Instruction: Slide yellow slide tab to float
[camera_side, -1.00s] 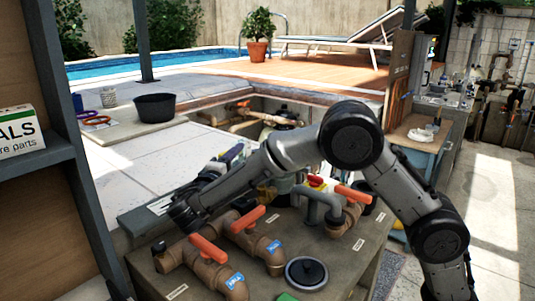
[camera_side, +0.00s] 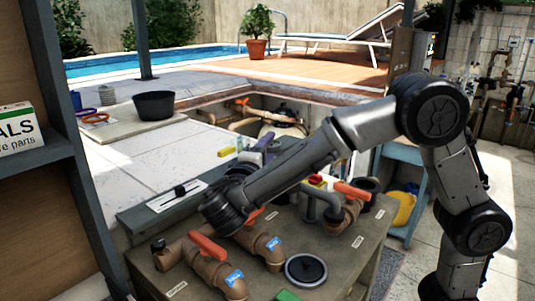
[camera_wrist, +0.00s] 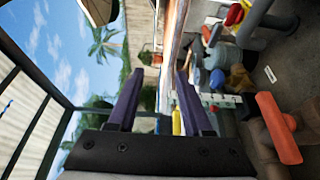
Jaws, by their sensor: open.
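A small yellow piece (camera_side: 227,151), which looks like the yellow slide tab, shows at the pit's near edge, left of my gripper in the side view. In the wrist view a yellow piece (camera_wrist: 177,122) shows between my fingers, closer to the right one. My gripper (camera_side: 262,148) points away from the side camera, toward the pit. In the wrist view its two purple fingers (camera_wrist: 160,75) are apart with nothing held between them. I cannot make out a float marking. A white plate with a black slider (camera_side: 180,191) lies on the grey ledge.
Brown pipes with orange valve handles (camera_side: 207,247) stand on the bench below my arm. A round black lid (camera_side: 306,269) lies beside them. A black bowl (camera_side: 154,105) stands on the paving at the left. The paving between bowl and ledge is largely clear.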

